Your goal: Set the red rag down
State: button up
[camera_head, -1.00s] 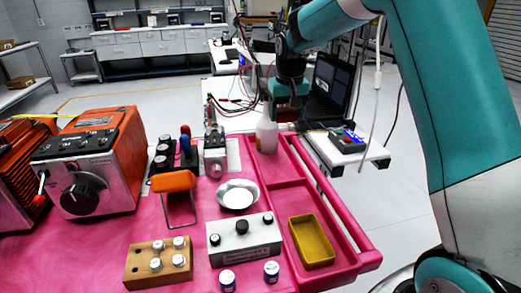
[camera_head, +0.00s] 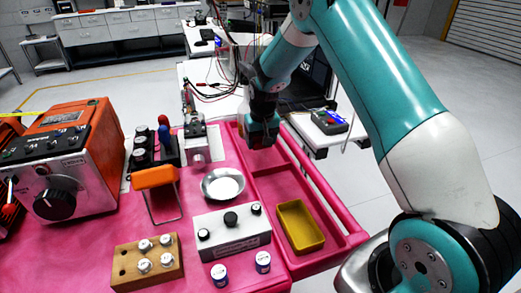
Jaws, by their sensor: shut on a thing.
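My gripper (camera_head: 262,140) hangs pointing down over the far end of the pink cart top (camera_head: 90,235), near the far edge of the right-hand trays. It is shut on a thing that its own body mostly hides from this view. I take this to be the red rag, but I cannot make out its shape. No red rag shows lying elsewhere on the cart.
A white dish (camera_head: 223,184), a yellow bin (camera_head: 299,226), a grey control box (camera_head: 231,231) and a wooden block with knobs (camera_head: 147,261) stand on the cart. An orange machine (camera_head: 66,160) is at left. The long tray (camera_head: 285,183) has bare room.

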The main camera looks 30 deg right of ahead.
aim_at(261, 157)
jog(key=shift+f, duration=2.05)
jog(key=shift+f, duration=0.1)
jog(key=shift+f, duration=0.1)
jog(key=o, duration=0.9)
jog(key=r, duration=0.4)
jog(key=s+r, duration=0.1)
jog(key=r, duration=0.6)
jog(key=shift+s+a+r, duration=0.15)
jog(key=shift+r, duration=0.15)
jog(key=s+a+r+n+y, duration=0.1)
jog(key=s+a+r+n, duration=0.2)
jog(key=s+a+r, duration=0.45)
jog(key=s+a+r+n+y, duration=0.25)
jog(key=s+a+r, duration=0.25)
jog(key=s+a, duration=0.45)
jog(key=s+a+n, duration=0.1)
jog(key=s+n, duration=0.1)
jog(key=s, duration=0.6)
jog(key=s+a+r+n+g, duration=0.1)
jog(key=s+n, duration=0.1)
jog(key=s, duration=0.6)
jog(key=shift+s+a+r+y, duration=0.15)
jog(key=shift+s+a+y, duration=0.15)
jog(key=shift+y, duration=0.15)
